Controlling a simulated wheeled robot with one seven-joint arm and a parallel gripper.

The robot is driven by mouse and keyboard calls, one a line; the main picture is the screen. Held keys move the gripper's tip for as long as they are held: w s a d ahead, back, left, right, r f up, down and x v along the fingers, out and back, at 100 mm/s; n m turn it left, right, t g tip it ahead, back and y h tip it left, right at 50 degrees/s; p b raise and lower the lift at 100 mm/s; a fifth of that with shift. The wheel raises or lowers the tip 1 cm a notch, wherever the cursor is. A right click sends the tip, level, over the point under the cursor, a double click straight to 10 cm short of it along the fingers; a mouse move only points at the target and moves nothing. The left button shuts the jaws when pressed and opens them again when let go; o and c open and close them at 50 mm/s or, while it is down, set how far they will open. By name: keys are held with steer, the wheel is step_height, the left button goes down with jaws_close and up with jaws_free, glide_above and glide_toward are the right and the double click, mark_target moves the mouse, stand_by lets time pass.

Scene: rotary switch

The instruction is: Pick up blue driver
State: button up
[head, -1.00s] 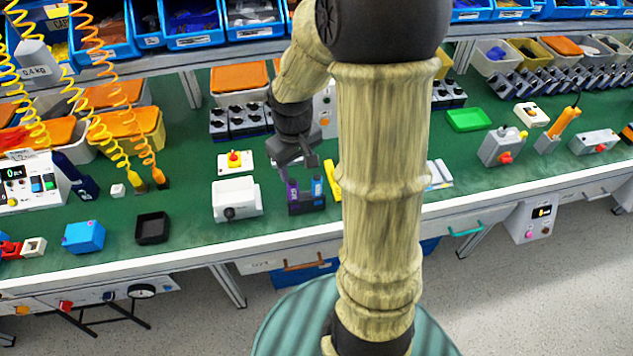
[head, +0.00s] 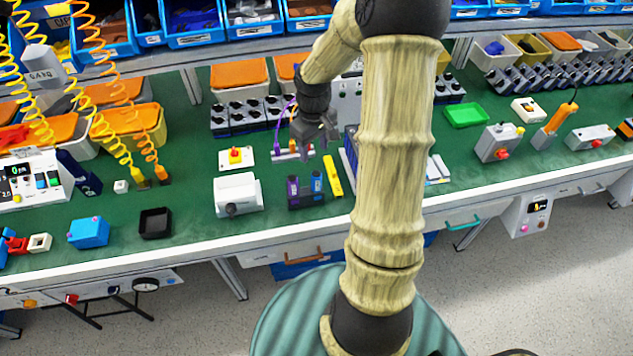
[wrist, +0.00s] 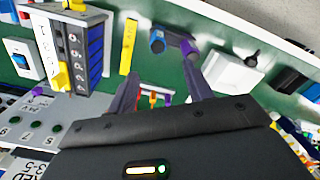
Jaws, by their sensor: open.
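The blue driver (head: 316,183) stands in a dark holder (head: 305,201) near the front of the green bench, to the right of a purple driver (head: 292,188). In the wrist view the blue driver (wrist: 157,42) shows at the top, left of the purple one. My gripper (head: 317,137) is open, above and behind the holder and apart from it. In the wrist view my gripper's fingers (wrist: 160,70) are spread, with nothing held between them.
A white box with a dark knob (head: 237,195) stands left of the holder. A yellow bar (head: 332,175) lies to its right. Behind are a small red-and-white item (head: 293,153) with a purple cable, and a yellow-red button box (head: 236,158). Bare green bench lies around the black tray (head: 155,223).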

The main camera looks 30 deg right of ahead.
mark_target(315, 172)
step_height(315, 172, down, 8)
steer(key=shift+f, duration=0.2)
steer(key=shift+d+f+p, duration=0.15)
steer(key=shift+f+p, duration=0.55)
steer(key=shift+f, duration=1.9)
steer(key=shift+c, duration=0.4)
steer(key=c, duration=1)
